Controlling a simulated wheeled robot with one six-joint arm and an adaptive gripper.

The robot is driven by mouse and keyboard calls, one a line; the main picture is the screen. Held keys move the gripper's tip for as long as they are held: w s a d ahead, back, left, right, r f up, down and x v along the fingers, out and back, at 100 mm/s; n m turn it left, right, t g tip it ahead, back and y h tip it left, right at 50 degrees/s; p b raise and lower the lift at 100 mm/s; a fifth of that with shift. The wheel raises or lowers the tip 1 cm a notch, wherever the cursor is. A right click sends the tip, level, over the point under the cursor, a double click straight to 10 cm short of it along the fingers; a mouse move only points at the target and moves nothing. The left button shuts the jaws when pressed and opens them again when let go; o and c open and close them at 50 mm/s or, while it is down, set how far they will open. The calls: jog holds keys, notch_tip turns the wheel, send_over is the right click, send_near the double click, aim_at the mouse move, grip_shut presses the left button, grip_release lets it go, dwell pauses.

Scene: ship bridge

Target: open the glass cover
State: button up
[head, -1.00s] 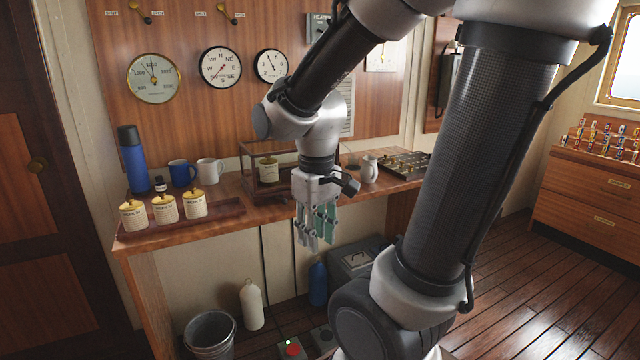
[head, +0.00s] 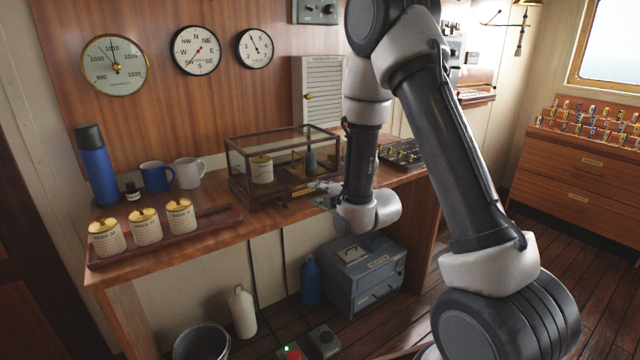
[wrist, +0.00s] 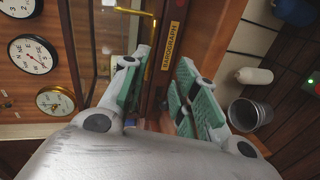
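The glass cover (head: 287,160) is a wood-framed glass case on the desk. It looks shut over an instrument and a cream jar (head: 262,170) with a yellow lid. In the wrist view its glass (wrist: 112,40) and wooden frame stand beside a brass "BAROGRAPH" plate (wrist: 171,42). My gripper (head: 322,190) is at the front right of the case, partly hidden by my arm in the head view. In the wrist view my gripper (wrist: 162,88) is open, its green-padded fingers apart on either side of the wooden front edge. Contact cannot be told.
Lidded jars in a tray (head: 240,216), mugs (head: 156,176) and a blue flask (head: 96,165) stand left of the case. A switch panel (head: 402,152) is to the right. A grey toolbox (head: 365,275), bottles and a bucket (head: 202,342) are on the floor below.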

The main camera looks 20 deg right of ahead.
aim_at(306, 185)
jog(key=shift+n+t, duration=0.3)
jog(key=shift+n, duration=0.3)
jog(key=x, duration=0.5)
jog(key=r+x, duration=0.1)
jog(key=x, duration=0.1)
jog(key=shift+w+a, duration=0.2)
jog(key=shift+w, duration=0.3)
grip_shut()
